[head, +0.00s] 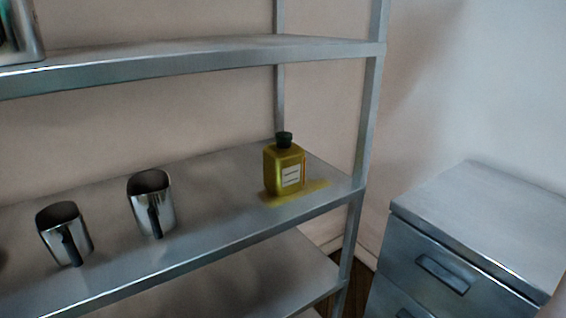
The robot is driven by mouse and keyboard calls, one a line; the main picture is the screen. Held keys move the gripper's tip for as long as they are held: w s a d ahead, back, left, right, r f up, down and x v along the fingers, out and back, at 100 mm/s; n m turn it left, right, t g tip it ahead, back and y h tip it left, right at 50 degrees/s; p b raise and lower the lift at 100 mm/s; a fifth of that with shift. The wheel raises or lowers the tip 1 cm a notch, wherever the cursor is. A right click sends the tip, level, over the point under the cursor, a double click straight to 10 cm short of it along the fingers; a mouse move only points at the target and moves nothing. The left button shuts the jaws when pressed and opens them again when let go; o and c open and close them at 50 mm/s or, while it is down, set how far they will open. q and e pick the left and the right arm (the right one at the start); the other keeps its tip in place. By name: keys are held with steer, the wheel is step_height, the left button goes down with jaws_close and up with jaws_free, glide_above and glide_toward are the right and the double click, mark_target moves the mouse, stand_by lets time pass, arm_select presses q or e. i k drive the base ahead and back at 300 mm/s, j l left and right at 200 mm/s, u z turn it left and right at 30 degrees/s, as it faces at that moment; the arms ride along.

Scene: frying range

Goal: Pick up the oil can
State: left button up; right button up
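The oil can (283,170) is a yellow-green rectangular bottle with a dark green cap and a white label. It stands upright near the right end of the middle metal shelf (225,210). A yellowish patch (308,190) shows on the shelf around its base; I cannot tell if it is spilled oil or a reflection. Neither of my grippers is in the head view.
Two steel pitchers with dark handles, one (151,205) nearer the can and one (64,234) farther left, stand on the same shelf. An upper shelf (200,58) runs above. A shelf post (370,100) and a metal drawer cabinet (470,240) are at right.

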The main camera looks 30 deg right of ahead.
mark_target(284, 164)
steer(key=z, duration=0.95)
